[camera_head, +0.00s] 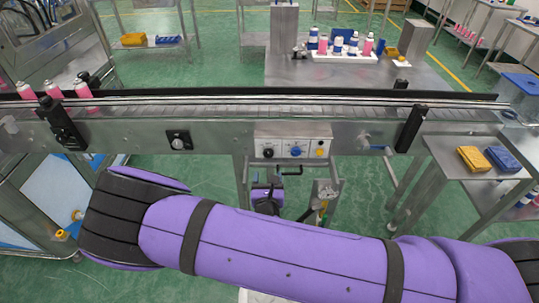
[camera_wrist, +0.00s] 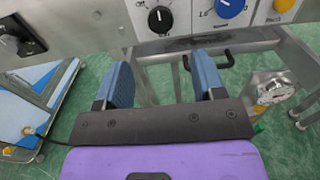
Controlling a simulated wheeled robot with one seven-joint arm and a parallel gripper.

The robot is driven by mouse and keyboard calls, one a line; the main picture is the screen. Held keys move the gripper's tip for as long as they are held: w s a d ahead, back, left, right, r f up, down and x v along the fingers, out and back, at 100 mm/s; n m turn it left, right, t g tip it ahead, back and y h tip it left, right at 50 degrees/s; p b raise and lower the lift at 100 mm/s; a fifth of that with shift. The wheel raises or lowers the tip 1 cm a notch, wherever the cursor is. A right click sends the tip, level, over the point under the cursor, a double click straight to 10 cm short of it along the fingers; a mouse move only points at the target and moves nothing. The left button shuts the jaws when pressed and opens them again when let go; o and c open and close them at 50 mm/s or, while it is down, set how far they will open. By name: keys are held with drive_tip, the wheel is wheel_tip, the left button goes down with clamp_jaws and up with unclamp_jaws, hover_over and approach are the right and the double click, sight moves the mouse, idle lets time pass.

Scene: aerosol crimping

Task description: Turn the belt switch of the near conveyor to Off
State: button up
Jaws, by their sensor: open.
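The near conveyor (camera_head: 220,140) runs across the head view. A light control panel (camera_head: 291,131) on its front holds a black knob (camera_head: 268,152), a blue knob (camera_head: 295,151) and a yellow knob (camera_head: 319,152). A separate black rotary switch (camera_head: 179,140) sits left of the panel, also at the wrist view's left edge (camera_wrist: 20,40). I cannot tell which is the belt switch. My gripper (camera_wrist: 162,72) is open and empty, below the panel, touching no knob.
Pink bottles (camera_head: 68,90) stand on the belt's left end. Black brackets (camera_head: 62,125) (camera_head: 410,128) stick out from the conveyor front. A metal frame (camera_wrist: 180,50) stands beneath the panel.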

sight(268, 155)
drive_tip(key=w, duration=0.9)
drive_tip(key=shift+w+d, duration=0.15)
drive_tip(key=shift+w, duration=0.2)
drive_tip(key=c, duration=0.9)
